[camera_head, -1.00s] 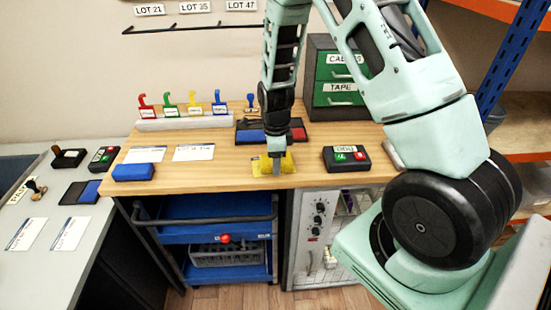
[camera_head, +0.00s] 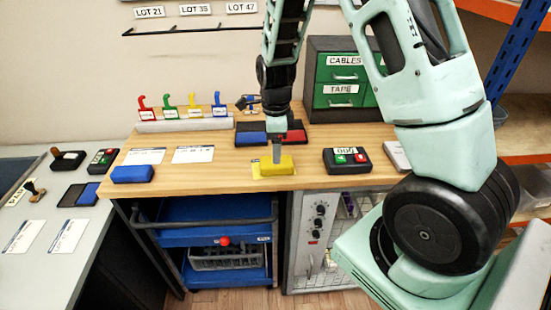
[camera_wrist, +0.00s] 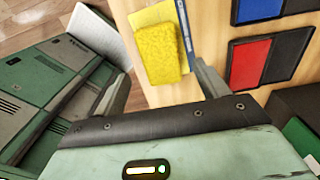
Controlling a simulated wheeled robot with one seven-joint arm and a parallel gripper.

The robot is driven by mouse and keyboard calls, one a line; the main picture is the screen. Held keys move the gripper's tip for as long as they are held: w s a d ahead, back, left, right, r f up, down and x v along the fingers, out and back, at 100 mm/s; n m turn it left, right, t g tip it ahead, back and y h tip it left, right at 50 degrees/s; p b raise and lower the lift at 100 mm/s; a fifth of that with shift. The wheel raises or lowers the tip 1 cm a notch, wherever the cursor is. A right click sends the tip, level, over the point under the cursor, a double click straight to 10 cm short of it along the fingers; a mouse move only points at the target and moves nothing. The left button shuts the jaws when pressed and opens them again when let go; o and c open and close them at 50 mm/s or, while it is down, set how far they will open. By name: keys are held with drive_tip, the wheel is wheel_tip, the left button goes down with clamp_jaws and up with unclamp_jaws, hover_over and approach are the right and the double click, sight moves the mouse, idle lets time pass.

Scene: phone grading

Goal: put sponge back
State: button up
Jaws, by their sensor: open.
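The yellow sponge (camera_head: 278,166) lies flat near the front edge of the wooden table. A flat yellow patch (camera_head: 257,174) shows from under its left side. In the wrist view the sponge (camera_wrist: 160,54) lies partly over the yellow patch (camera_wrist: 150,15), beside a narrow blue strip (camera_wrist: 184,30). My gripper (camera_head: 277,153) is just above and behind the sponge, pointing down. In the wrist view my gripper (camera_wrist: 162,88) has its fingers wide apart, with nothing between the tips. The sponge looks free of both fingers.
A black box with green and red buttons (camera_head: 346,161) stands right of the sponge. A blue block (camera_head: 133,174) and white cards (camera_head: 193,154) lie left. Ink pads (camera_head: 251,138) and the drawer cabinet (camera_head: 343,75) are behind. The table's front edge (camera_head: 220,186) is close.

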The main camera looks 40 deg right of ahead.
wheel_tip(320, 180, up, 5)
drive_tip(key=s+a+r+n+y, duration=0.1)
drive_tip(key=s+a+r+n, duration=0.3)
drive_tip(key=a+n, duration=0.45)
drive_tip(key=s+a+r+n, duration=0.2)
drive_tip(key=s+a+n, duration=0.4)
drive_tip(key=a+n, duration=0.3)
drive_tip(key=s+a+n, duration=0.3)
drive_tip(key=s+n, duration=0.4)
drive_tip(key=s+a+r+n, duration=0.1)
drive_tip(key=s+a+n, duration=0.3)
drive_tip(key=s+n, duration=0.3)
drive_tip(key=shift+s+r+n, duration=0.15)
drive_tip(key=shift+s+n, duration=0.05)
drive_tip(key=shift+n, duration=0.35)
